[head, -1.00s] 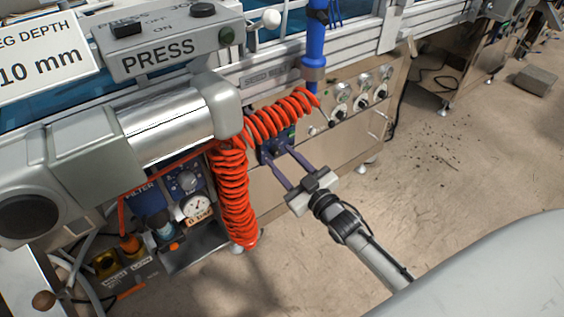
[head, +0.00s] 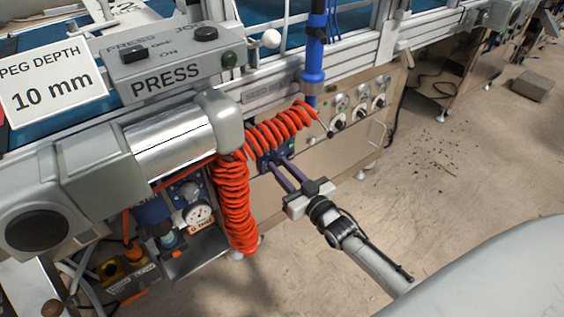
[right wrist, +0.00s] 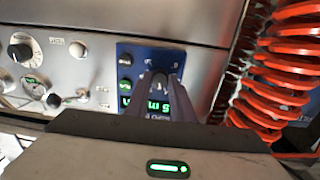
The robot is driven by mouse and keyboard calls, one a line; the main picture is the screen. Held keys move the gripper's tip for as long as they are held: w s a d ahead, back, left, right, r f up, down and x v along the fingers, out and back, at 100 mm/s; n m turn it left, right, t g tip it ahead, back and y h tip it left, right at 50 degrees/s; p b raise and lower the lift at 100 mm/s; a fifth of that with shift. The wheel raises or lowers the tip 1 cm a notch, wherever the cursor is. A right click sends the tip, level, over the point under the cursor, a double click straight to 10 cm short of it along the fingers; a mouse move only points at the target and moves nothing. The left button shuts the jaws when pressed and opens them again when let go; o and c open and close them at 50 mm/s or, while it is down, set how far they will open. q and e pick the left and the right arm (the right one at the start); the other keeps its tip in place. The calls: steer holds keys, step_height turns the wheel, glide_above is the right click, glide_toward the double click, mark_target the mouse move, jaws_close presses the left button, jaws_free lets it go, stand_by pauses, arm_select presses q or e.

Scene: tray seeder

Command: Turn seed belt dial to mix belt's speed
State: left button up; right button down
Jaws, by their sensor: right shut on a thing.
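In the head view, my right gripper (head: 274,160) reaches the blue panel from the lower right, under the "SEED BELT" label (head: 268,92). The dial itself cannot be made out there behind the fingers and hose. The digits are partly covered, so I cannot read the full value. My left gripper is not in view.
An orange coiled hose (head: 236,205) hangs close to the left of my right gripper. A metal panel with several knobs (head: 359,113) lies to the right. The PRESS box (head: 170,75) and a grey cylinder housing (head: 172,145) stand left.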

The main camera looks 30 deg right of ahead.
steer(key=shift+m, duration=1)
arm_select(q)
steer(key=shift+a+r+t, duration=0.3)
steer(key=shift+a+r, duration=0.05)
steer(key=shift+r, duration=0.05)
arm_select(e)
steer(key=c, duration=1.5)
jaws_free()
steer(key=shift+c, duration=0.2)
arm_select(q)
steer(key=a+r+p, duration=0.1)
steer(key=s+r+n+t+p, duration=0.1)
steer(key=p, duration=0.1)
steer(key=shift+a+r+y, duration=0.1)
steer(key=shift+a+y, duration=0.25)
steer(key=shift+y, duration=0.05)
arm_select(e)
steer(key=s+d, duration=0.1)
steer(key=s, duration=0.9)
steer(key=shift+s+r, duration=0.15)
